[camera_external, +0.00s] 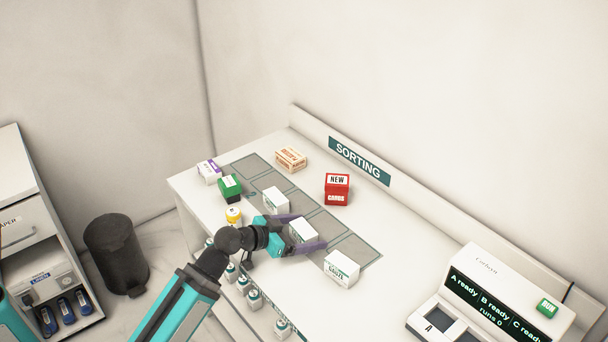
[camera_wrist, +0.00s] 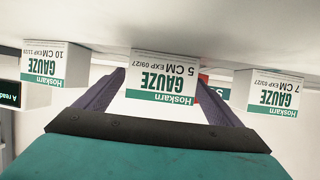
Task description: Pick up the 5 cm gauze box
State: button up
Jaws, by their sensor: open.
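The 5 cm gauze box (camera_external: 303,231), white with a green band, stands on the white sorting counter. In the wrist view, which is upside down, its label reading GAUZE 5 CM (camera_wrist: 162,77) faces me. My gripper (camera_external: 312,231) is open, with one purple finger on each side of this box. In the wrist view the fingers (camera_wrist: 160,80) flank the box's lower label; I cannot tell whether either touches it.
A 10 cm gauze box (camera_wrist: 42,66) and a 7 cm gauze box (camera_wrist: 275,92) stand on either side. A red cards box (camera_external: 337,188), a brown box (camera_external: 290,159), a green box (camera_external: 229,186) and a yellow-topped container (camera_external: 233,215) share the counter. A device (camera_external: 492,300) stands at right.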

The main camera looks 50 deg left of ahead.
jog(key=shift+x, duration=1.65)
jog(key=shift+c, duration=0.4)
jog(key=c, duration=1.1)
